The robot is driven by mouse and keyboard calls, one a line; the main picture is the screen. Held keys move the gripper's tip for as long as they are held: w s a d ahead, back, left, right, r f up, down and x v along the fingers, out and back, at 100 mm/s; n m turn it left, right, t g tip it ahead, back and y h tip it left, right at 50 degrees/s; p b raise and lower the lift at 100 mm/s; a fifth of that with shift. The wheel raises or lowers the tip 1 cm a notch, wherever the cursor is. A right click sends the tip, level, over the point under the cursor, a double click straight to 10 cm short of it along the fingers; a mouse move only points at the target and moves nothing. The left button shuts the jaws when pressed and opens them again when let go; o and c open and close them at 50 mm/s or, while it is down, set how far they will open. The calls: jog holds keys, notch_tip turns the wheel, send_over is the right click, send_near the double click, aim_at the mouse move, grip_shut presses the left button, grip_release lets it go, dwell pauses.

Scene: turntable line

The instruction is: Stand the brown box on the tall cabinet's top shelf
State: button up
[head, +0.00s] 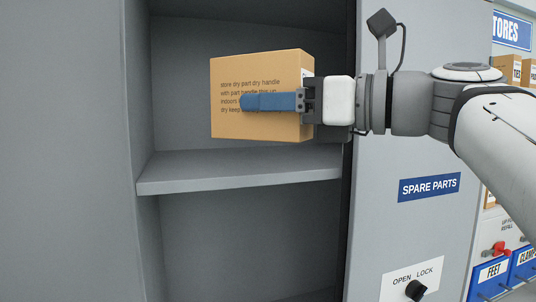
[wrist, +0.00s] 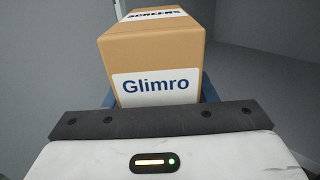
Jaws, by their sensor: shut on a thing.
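The brown box (head: 262,72) is upright in the head view, with printed text on its front face. In the wrist view the brown box (wrist: 152,52) shows a "Glimro" label on the near face. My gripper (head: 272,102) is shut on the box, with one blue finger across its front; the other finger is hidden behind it. The box is in front of the tall cabinet's opening, above a grey shelf (head: 240,172). A gap shows between the box's bottom and the shelf's front edge. I cannot tell how far inside the cabinet the box is.
The cabinet door (head: 410,145) with a "SPARE PARTS" sign stands right of the opening, and my arm passes in front of it. The cabinet's left wall (head: 137,90) borders the opening. The visible shelf surface is clear. Blue bins (head: 490,278) and small boxes stand at far right.

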jog(key=w+a+p, duration=0.1)
jog(key=w+p, duration=0.1)
jog(key=w, duration=0.4)
jog(key=w+a+f+p, duration=0.1)
jog(key=w+a+p, duration=0.1)
jog(key=w, duration=0.4)
jog(key=w+a+f+p, duration=0.1)
jog(key=w+a+p, duration=0.1)
jog(key=w, duration=0.4)
jog(key=shift+w+a+f, duration=0.25)
jog(key=shift+w, duration=0.15)
jog(key=shift+s+f+p, duration=0.15)
jog(key=shift+f+p, duration=0.2)
jog(key=shift+f, duration=0.3)
notch_tip(320, 180, down, 2)
jog(key=shift+f, duration=0.2)
jog(key=shift+w+f+p, duration=0.15)
jog(key=shift+w+p, duration=0.1)
jog(key=shift+p, duration=0.4)
jog(key=shift+f, duration=0.25)
jog(key=shift+f+b, duration=0.2)
jog(key=shift+b, duration=0.1)
jog(key=o, duration=1.2)
